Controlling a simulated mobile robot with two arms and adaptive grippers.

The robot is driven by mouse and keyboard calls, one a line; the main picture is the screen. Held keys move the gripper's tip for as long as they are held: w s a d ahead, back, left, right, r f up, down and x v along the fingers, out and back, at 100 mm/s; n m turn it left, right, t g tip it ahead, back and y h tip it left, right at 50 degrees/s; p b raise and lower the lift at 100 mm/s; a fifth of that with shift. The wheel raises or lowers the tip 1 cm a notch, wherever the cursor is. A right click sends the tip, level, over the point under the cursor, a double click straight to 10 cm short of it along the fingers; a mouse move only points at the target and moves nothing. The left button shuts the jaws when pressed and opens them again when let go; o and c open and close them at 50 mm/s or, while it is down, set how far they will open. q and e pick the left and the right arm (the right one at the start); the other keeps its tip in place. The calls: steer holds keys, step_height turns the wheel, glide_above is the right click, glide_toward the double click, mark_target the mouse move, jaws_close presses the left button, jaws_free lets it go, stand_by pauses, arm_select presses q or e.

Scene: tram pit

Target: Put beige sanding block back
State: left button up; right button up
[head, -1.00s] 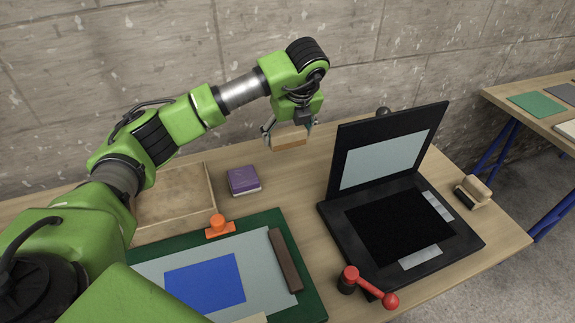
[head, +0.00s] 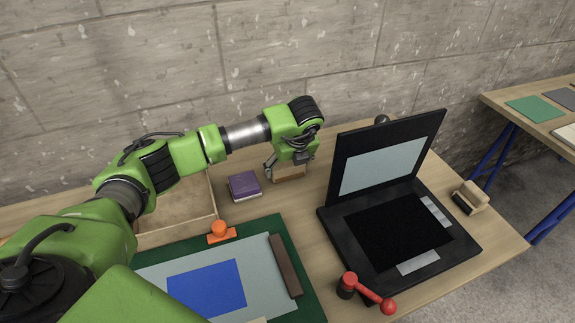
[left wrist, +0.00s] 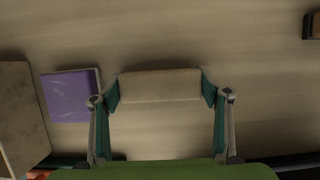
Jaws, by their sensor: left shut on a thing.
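My right gripper is not in view.
A purple sanding block (head: 244,185) lies close to the left. An open wooden tray (head: 212,198) is farther left, mostly behind my arm. A black hinged press (head: 335,215) stands to the right, its lid raised. A wood-handled brush (head: 471,197) is at the far right.

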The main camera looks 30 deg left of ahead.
arm_select(q)
steer(key=o, duration=1.1)
steer(key=shift+d+r, duration=0.15)
steer(key=shift+b+v, duration=1.2)
steer(key=shift+v, duration=5.45)
